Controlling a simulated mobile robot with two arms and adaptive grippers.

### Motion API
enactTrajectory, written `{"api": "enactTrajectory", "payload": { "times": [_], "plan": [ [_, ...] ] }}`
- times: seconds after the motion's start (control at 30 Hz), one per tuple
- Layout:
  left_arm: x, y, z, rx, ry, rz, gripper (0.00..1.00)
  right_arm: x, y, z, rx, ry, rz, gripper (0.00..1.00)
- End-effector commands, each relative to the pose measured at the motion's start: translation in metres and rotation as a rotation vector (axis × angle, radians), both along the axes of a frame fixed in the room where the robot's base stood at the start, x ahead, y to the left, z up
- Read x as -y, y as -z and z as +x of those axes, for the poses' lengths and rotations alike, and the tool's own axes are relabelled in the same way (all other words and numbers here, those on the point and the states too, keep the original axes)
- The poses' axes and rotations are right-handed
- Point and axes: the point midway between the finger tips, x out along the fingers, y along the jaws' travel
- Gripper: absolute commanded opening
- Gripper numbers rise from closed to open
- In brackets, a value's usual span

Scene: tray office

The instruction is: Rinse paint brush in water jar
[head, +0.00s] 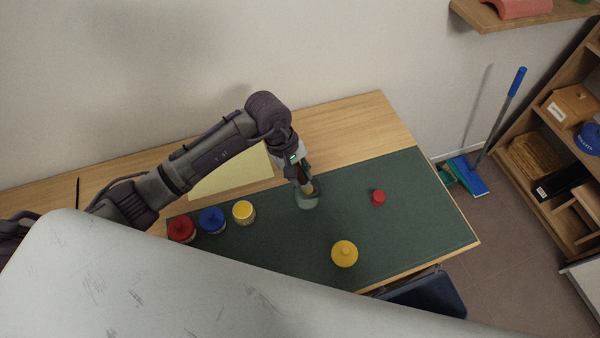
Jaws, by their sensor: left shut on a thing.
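My left gripper (306,180) reaches in from the left and points down over the green mat. It is shut on a thin thing, seemingly the paint brush, which is mostly hidden by the fingers. Right below the fingertips stands the water jar (307,201), a small greenish, see-through jar on the mat. I cannot tell whether the brush tip is inside the jar or just above it. My right gripper is not in view.
Red (181,229), blue (212,220) and yellow (243,212) paint jars stand left on the green mat (420,220). A yellow lidded thing (344,253) and a small red one (378,197) are to the right. A yellow sheet (232,173) lies behind. The mat's right end is clear.

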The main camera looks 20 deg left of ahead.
Motion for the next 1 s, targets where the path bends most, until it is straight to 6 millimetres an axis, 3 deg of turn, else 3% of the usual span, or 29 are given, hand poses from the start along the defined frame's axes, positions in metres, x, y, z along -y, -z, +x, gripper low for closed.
{"api": "enactTrajectory", "payload": {
  "times": [0.57, 1.0],
  "plan": [
    [0.000, -0.003, 0.000, 0.001, 0.000, -0.001, 0.00, 0.001, -0.001, -0.002, -0.004, 0.002, -0.001, 0.40],
    [0.000, -0.038, 0.000, 0.002, 0.001, 0.000, 0.00, 0.000, -0.018, -0.003, -0.004, 0.002, 0.000, 0.40]
  ]
}}
